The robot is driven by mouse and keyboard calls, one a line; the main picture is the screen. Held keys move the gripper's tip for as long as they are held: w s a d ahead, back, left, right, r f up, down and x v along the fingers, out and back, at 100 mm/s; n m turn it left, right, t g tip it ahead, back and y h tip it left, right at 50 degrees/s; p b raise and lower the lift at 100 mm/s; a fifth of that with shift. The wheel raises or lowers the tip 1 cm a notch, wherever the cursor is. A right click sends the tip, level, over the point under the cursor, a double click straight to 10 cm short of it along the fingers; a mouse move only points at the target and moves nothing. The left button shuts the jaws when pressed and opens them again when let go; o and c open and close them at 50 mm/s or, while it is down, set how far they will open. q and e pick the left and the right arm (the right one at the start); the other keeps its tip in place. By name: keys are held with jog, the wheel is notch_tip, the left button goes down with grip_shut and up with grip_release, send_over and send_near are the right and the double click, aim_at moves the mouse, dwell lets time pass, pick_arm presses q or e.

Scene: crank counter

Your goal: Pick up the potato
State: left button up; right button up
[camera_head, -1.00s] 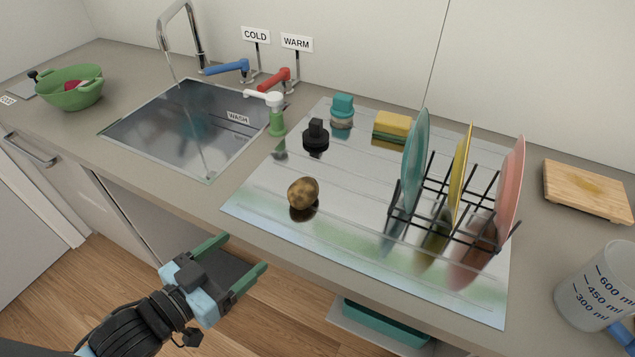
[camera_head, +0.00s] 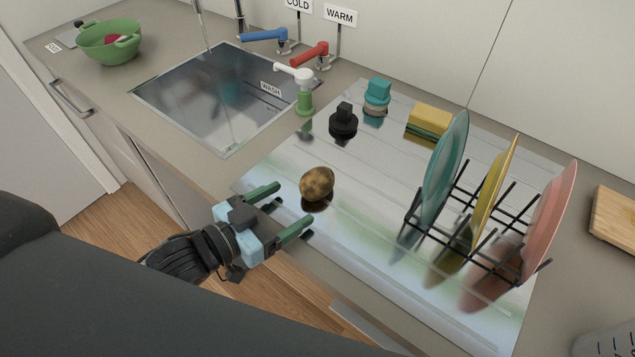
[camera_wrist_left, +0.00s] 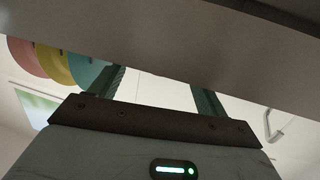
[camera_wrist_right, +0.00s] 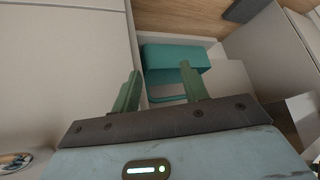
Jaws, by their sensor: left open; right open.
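The potato (camera_head: 317,183) is brown and mottled and rests on the shiny drainboard (camera_head: 390,160), near its front left part. My left gripper (camera_head: 286,208) is open and empty at the front edge of the counter, its fingers pointing toward the potato but apart from it. In the left wrist view the open fingers (camera_wrist_left: 160,85) show with a grey surface across the view; the potato does not show there. My right gripper (camera_wrist_right: 158,85) is open and empty, facing cabinet fronts and a teal box; it is not in the head view.
A dish rack (camera_head: 480,230) with teal, yellow and pink plates stands right of the potato. A black stopper-like object (camera_head: 343,121), a teal-topped object (camera_head: 377,96) and a sponge (camera_head: 429,120) lie behind. The sink (camera_head: 220,95) is at left, with a green colander (camera_head: 110,42) beyond.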

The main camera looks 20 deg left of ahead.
aim_at(302, 194)
pick_arm(q)
jog(key=shift+w+d, duration=0.25)
jog(key=shift+w, duration=0.1)
jog(key=shift+w+d, duration=0.15)
jog(key=shift+w, duration=0.2)
jog(key=x, duration=0.4)
jog(key=shift+w+p, duration=0.3)
jog(key=shift+p, duration=0.05)
jog(key=shift+f, duration=0.1)
pick_arm(e)
jog(key=shift+w+d+r, duration=0.1)
jog(key=shift+w+r, duration=0.5)
jog(key=shift+w, duration=0.15)
jog(key=shift+s+f, duration=0.1)
pick_arm(q)
jog(key=shift+c, duration=1.2)
jog(key=c, duration=0.7)
jog(key=shift+c, duration=0.8)
pick_arm(e)
jog(key=shift+s, duration=0.1)
